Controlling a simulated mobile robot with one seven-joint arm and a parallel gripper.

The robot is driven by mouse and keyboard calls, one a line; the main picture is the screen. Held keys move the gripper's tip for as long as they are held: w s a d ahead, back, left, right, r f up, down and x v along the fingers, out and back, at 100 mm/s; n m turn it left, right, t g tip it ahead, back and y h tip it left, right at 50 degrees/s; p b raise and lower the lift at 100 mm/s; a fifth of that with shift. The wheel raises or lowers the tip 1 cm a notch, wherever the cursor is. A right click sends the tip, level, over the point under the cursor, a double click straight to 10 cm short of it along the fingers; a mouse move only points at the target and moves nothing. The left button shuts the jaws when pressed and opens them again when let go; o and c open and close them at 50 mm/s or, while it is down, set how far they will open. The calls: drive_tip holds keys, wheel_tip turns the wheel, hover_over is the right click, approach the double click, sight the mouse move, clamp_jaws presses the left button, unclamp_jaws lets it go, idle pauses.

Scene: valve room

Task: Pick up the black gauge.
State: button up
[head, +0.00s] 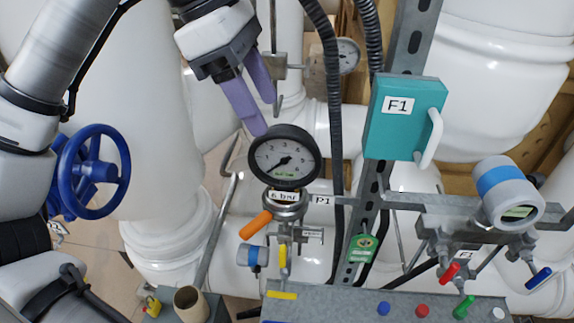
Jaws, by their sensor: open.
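The black gauge (284,158) has a round black rim and a white dial. It sits upright on a metal fitting with a "6 bar" label, in the middle of the head view. My gripper (263,116) has two purple fingers and comes in from above, to the upper left of the gauge. The fingers are apart and nothing shows between them. The tip of the lower finger appears close to the gauge's upper left rim; I cannot tell whether it touches.
An orange handle (256,225) juts out below the gauge. A teal F1 box (404,117) and a blue-banded transmitter (507,192) are at right. A blue handwheel (92,172) is at left. Black hoses run behind the gauge. A grey panel (340,300) with buttons is below.

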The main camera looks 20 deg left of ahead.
sight(289, 126)
drive_tip(key=b+x, duration=0.3)
drive_tip(key=x, duration=0.2)
drive_tip(key=b+x, duration=0.3)
drive_tip(key=x, duration=0.2)
drive_tip(key=shift+w, duration=0.25)
drive_tip(key=shift+r, duration=0.1)
drive_tip(key=c, duration=1)
drive_tip(key=shift+o, duration=0.2)
drive_tip(key=shift+r, duration=0.1)
drive_tip(key=shift+r+p, duration=0.5)
drive_tip(key=shift+p, duration=0.1)
wheel_tip(289, 126, up, 3)
drive_tip(key=shift+p, duration=1.15)
drive_tip(key=s+a+p, duration=0.1)
drive_tip(key=s+a, duration=0.1)
drive_tip(key=a, duration=0.6)
drive_tip(key=s+a+p, duration=0.2)
drive_tip(key=s+a, duration=0.1)
drive_tip(key=a, duration=0.6)
drive_tip(key=shift+f, duration=0.4)
drive_tip(key=shift+a, duration=0.1)
